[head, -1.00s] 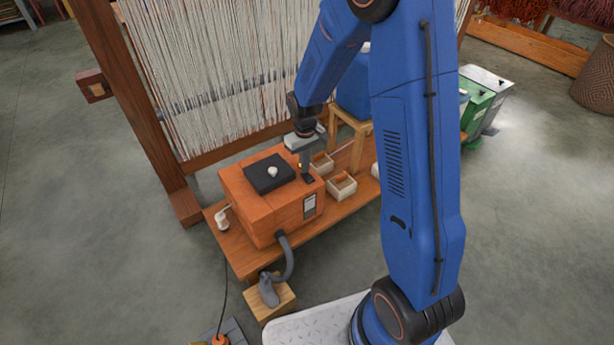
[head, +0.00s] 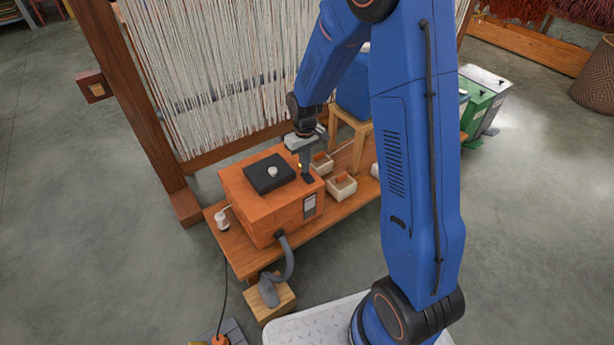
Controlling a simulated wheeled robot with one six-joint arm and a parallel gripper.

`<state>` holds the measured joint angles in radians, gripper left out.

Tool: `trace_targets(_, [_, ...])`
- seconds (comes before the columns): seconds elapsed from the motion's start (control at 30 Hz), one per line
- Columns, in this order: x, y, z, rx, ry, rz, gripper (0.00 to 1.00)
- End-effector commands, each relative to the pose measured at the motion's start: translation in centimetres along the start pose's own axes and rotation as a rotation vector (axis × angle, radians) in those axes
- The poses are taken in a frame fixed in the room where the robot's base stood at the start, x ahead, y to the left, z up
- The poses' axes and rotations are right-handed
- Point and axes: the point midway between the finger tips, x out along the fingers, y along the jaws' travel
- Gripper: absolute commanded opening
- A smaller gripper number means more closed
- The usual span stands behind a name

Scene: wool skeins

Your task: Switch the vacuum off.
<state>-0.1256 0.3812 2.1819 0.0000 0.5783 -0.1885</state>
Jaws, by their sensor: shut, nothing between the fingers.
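The vacuum appears to be the orange box (head: 258,207) on a low wooden bench, with a black square lid pad (head: 262,180) and a white knob (head: 272,172) on top. A grey hose (head: 288,258) comes out of its front. A small yellow spot (head: 300,165) shows on its top beside my gripper. My gripper (head: 308,179) is shut and empty, pointing down at the right back part of the box top. Its tips look at or just above the surface; I cannot tell if they touch. Any switch under them is hidden.
A loom with pale warp threads (head: 210,70) stands behind the bench (head: 245,262). Small open boxes (head: 341,186) sit right of the vacuum, near a wooden stool (head: 352,125). The hose end rests on a wooden block (head: 284,300).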

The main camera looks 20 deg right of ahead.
Motion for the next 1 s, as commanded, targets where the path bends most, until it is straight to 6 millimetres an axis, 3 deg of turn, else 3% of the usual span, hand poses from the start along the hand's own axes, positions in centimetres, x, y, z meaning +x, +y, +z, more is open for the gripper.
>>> trace_targets(1.0, [1.2, 0.0, 0.0, 0.000, -0.001, 0.000, 0.00])
